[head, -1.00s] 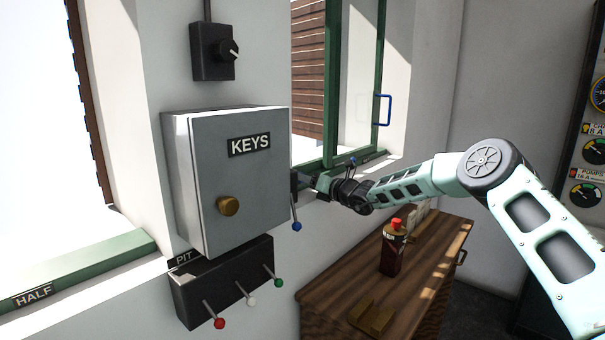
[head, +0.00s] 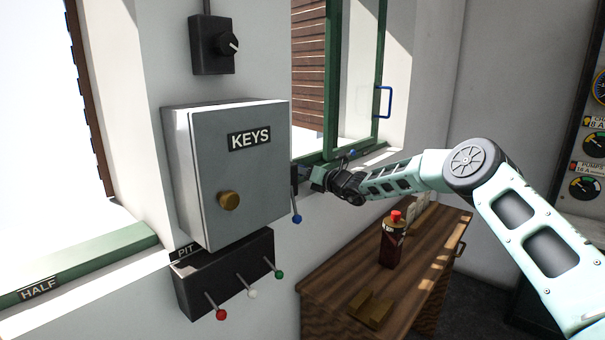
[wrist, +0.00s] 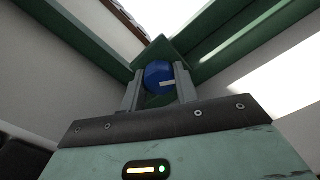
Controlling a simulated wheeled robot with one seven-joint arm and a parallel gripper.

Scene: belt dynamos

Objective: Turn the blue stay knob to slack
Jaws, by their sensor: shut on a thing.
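The blue stay knob (wrist: 158,76) is a round blue knob with a white mark on its face, in front of a green frame piece (wrist: 172,50) in the wrist view. The mark lies to the right of the face's middle, nearly level. My gripper (wrist: 158,88) has one finger on each side of the knob and is shut on it. In the head view my gripper (head: 316,180) is at the green window sill, just right of the grey key cabinet (head: 232,175). I cannot make out the gripped knob clearly there.
A blue-tipped lever (head: 297,218) hangs close below my gripper, beside the cabinet. Red, white and green levers stick out of the PIT box (head: 222,275). A dark red bottle (head: 391,242) stands on the wooden cabinet (head: 340,270) under my arm. A window with a blue handle (head: 384,102) stands behind.

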